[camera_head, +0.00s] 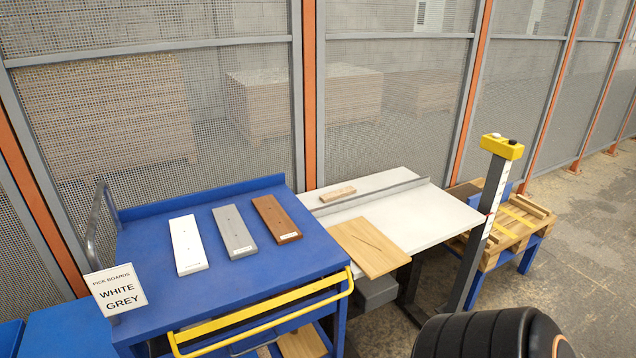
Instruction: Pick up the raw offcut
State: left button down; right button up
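A small pale wood block (338,194) lies on the white table (440,210), behind a grey metal fence rail. Another piece of plain wood (302,342) shows partly on the lower level of the blue cart. None of these is labelled, so I cannot tell for sure which is the raw offcut. Neither of my gripper jaws is in view.
White (187,245), grey (235,232) and brown (276,220) boards lie apart on the blue cart (150,235). A sign (116,290) reads "PICK BOARDS WHITE GREY". A yellow-topped post (487,225) stands at the table's right. A pallet (510,225) is beyond; mesh fencing closes the back.

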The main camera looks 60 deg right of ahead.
aim_at(348, 189)
jog(key=k+l+u, duration=0.1)
jog(key=l+u, duration=0.15)
jog(key=l, duration=0.2)
jog(key=k+l+u, duration=0.2)
jog(key=l, duration=0.2)
jog(key=k+l+u, duration=0.1)
jog(key=l, duration=0.35)
jog(key=k+l, duration=0.25)
jog(key=l, duration=0.15)
jog(key=k+l+u, duration=0.15)
jog(key=l, duration=0.3)
jog(key=k+l+u, duration=0.1)
jog(key=l, duration=0.3)
jog(key=k, duration=0.15)
